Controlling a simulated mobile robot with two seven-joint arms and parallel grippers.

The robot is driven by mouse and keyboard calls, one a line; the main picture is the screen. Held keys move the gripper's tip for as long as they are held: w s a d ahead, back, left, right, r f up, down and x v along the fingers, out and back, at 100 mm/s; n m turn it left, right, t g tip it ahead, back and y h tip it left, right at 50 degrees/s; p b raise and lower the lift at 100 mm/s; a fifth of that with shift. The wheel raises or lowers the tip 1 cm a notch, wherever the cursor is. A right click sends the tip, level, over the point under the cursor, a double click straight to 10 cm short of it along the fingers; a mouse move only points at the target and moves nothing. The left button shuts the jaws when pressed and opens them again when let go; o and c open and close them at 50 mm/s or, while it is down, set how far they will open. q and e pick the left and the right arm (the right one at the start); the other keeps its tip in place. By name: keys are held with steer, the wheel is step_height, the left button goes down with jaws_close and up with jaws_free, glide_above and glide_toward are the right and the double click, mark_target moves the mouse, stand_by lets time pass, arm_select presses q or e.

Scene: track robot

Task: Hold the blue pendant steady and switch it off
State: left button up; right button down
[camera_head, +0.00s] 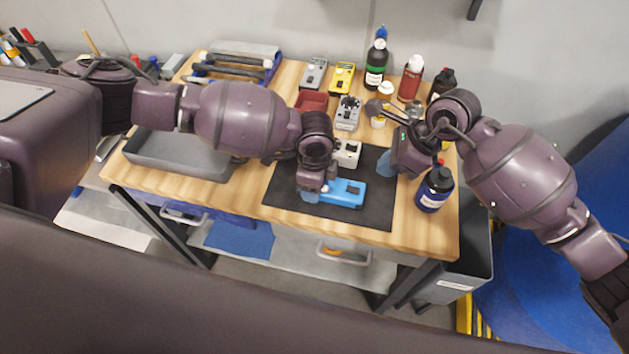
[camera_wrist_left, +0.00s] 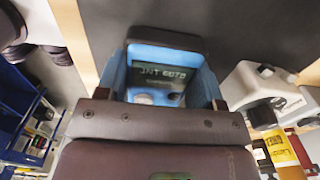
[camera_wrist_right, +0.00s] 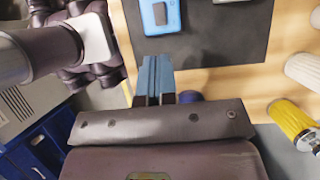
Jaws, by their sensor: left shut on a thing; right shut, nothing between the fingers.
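The blue pendant (camera_head: 345,193) lies on the black mat (camera_head: 290,187) near the table's front. My left gripper (camera_head: 311,194) is shut on its left end. In the left wrist view the pendant (camera_wrist_left: 165,48) sits between the fingers, and its dark label reads something like "JNT 6078". A pale round part shows below the label, partly hidden by the gripper. My right gripper (camera_head: 386,163) is shut and empty, above the mat's right side and apart from the pendant. In the right wrist view its closed blue fingertips (camera_wrist_right: 155,72) point toward the pendant (camera_wrist_right: 160,14), with a gap between.
A white pendant (camera_head: 347,152) stands just behind the blue one. A dark blue bottle (camera_head: 435,188) stands close to my right gripper. A grey tray (camera_head: 180,158) lies left.

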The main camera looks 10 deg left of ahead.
steer(key=a+m, duration=0.1)
steer(key=m, duration=0.3)
steer(key=r+m+h, duration=0.1)
steer(key=m+h, duration=0.2)
steer(key=m, duration=2.3)
glide_above(348, 188)
steer(key=shift+w+d+f, duration=0.1)
steer(key=shift+f, duration=1.45)
steer(key=shift+w+d+f, duration=0.1)
steer(key=shift+f, duration=1.45)
steer(key=shift+f, duration=1.05)
steer(key=shift+s+f, duration=0.1)
steer(key=shift+f, duration=0.1)
